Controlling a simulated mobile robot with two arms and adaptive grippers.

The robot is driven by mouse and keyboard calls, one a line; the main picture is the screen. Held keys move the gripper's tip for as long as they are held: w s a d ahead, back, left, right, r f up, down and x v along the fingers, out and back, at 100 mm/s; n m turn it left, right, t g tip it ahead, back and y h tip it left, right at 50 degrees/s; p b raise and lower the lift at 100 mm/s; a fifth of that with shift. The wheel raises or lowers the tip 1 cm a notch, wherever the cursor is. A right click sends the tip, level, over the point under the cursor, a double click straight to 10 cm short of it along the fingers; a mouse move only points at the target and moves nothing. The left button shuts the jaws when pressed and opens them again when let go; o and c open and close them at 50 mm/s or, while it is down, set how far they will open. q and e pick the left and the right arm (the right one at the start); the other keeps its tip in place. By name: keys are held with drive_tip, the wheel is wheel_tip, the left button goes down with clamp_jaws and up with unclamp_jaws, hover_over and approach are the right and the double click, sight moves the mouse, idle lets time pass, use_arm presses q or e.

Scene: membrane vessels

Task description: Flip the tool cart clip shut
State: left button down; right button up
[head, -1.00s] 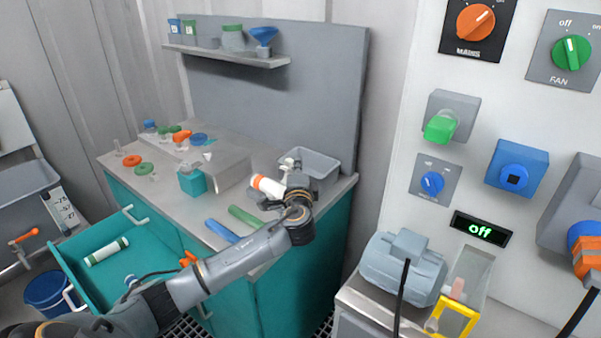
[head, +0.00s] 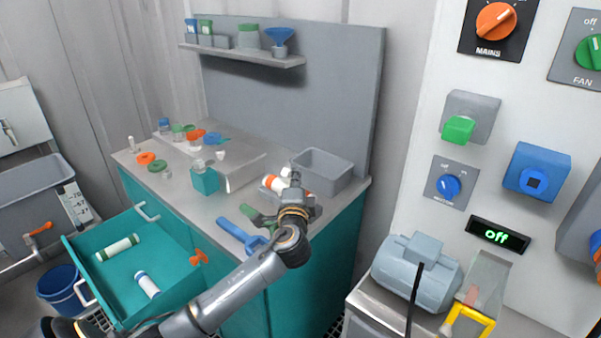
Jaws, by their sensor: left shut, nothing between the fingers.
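A low grey cart (head: 376,312) stands at the lower right, partly cut off by the bottom edge. A yellow bail-like part (head: 472,317), possibly the clip, stands up at its right beside a clear upright panel. I cannot tell how it is hinged. My left gripper (head: 290,176) is shut and empty over the teal cabinet's grey worktop, well left of the cart. It is in front of a white and orange cartridge (head: 274,183) and partly hides it. My right gripper is not in view.
A blue-grey pump (head: 412,268) sits on the cart, with a black cable before it. A grey bin (head: 325,172) and blue wrench (head: 240,234) lie near my left gripper. An open teal drawer (head: 190,292) juts out at left. A control panel (head: 425,150) rises behind the cart.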

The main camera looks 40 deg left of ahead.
use_arm(q)
drive_tip(key=shift+s+f, duration=0.5)
drive_tip(key=shift+s, duration=0.15)
drive_tip(key=shift+f, duration=0.1)
drive_tip(key=shift+s+d+f, duration=0.1)
drive_tip(key=shift+s+d, duration=0.15)
drive_tip(key=shift+s, duration=0.15)
drive_tip(key=v, duration=1.1)
drive_tip(key=shift+s+r, duration=0.1)
drive_tip(key=shift+r, duration=0.1)
